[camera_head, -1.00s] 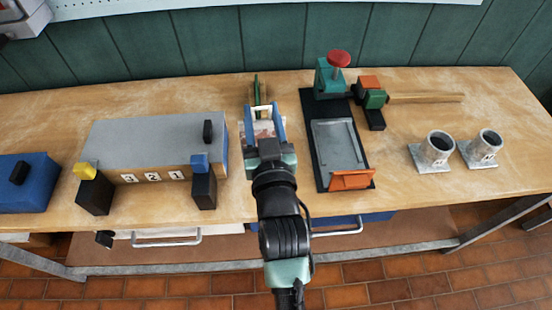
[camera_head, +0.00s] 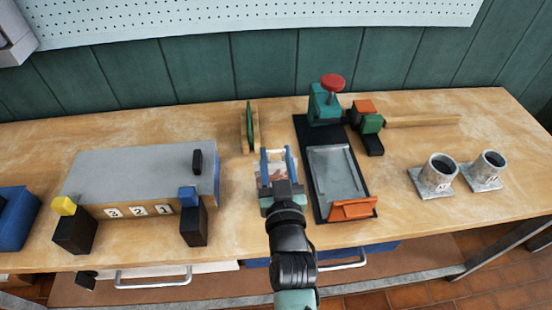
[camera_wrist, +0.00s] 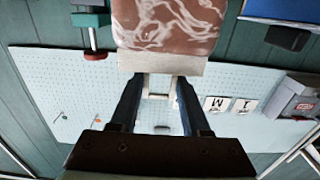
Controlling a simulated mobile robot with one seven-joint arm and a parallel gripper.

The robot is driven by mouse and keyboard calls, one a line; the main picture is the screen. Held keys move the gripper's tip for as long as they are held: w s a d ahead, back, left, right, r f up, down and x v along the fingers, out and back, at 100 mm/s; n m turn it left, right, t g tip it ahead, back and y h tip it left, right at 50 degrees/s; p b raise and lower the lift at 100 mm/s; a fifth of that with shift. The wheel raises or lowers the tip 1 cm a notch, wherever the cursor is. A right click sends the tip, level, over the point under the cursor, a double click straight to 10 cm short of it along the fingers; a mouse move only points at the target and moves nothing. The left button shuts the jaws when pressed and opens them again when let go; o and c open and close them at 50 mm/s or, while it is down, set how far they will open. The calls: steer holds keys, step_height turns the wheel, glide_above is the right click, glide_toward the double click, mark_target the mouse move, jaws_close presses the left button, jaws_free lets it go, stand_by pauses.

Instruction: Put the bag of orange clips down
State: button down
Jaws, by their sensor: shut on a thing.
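My gripper (camera_head: 276,156), with blue fingers, is over the bench between the grey box and the black tray. It is shut on the bag of orange clips. In the head view the bag (camera_head: 264,172) shows only as a pale and reddish patch around the fingers. In the wrist view the bag (camera_wrist: 168,22) is clear plastic with a brownish-orange filling and a pale strip at the fingertips.
The numbered grey box (camera_head: 140,170) stands left, with yellow- and blue-topped black blocks at its front. The black tray (camera_head: 318,195) is close on the right. A narrow green piece in a wooden holder (camera_head: 257,130) is behind. Two metal cups (camera_head: 438,172) stand right; bench around them is clear.

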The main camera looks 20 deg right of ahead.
steer(key=shift+f, duration=0.15)
steer(key=shift+c, duration=1.8)
jaws_free()
steer(key=shift+r, duration=0.25)
steer(key=b+v, duration=0.1)
steer(key=v, duration=1.1)
